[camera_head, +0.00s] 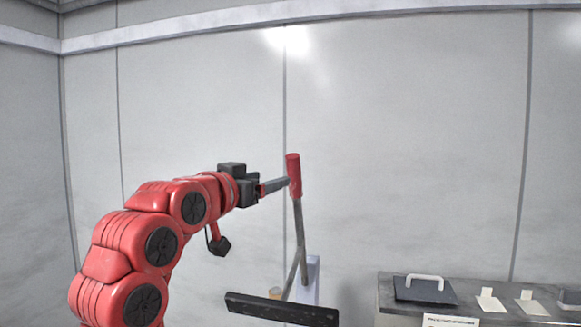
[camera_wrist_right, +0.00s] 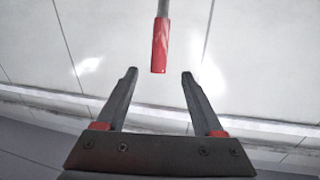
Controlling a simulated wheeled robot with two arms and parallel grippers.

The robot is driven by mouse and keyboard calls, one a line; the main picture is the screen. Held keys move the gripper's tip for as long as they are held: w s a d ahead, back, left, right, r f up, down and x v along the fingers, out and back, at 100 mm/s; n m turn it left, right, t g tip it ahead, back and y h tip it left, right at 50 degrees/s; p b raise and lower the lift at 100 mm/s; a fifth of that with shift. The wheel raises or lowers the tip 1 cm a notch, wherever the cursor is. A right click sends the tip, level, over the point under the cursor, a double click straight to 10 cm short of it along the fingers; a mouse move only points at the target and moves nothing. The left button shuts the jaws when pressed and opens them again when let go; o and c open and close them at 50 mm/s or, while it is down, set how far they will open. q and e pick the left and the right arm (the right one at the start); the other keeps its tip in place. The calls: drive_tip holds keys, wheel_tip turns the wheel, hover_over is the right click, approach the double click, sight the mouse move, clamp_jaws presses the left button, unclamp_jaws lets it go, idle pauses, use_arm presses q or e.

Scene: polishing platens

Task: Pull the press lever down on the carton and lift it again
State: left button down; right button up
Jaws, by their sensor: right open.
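The press lever is a grey rod (camera_head: 299,225) with a red grip (camera_head: 293,174) at its top, raised and nearly upright. It rises from a pale press column (camera_head: 312,280). My right gripper (camera_head: 284,183) is open, its fingertips close beside the red grip. In the right wrist view, the red grip (camera_wrist_right: 160,45) lies just beyond and between the spread fingertips (camera_wrist_right: 159,73), with a gap on each side. A small tan thing (camera_head: 274,292) shows behind a dark bar (camera_head: 282,308); I cannot tell if it is the carton. My left gripper is not in view.
A grey bench (camera_head: 390,296) stands at the lower right. On it are a dark plate (camera_head: 425,291) with a white handle and small pale cards (camera_head: 490,302). A white sign (camera_head: 449,321) is at its front. A plain grey wall closes the back.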

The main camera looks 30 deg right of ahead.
sight(291, 172)
drive_tip(key=p+x, duration=0.3)
drive_tip(key=x, duration=0.9)
drive_tip(key=shift+w+d+p, duration=0.15)
drive_tip(key=shift+d+p, duration=0.2)
drive_tip(key=shift+p, duration=0.05)
clamp_jaws()
idle(0.6)
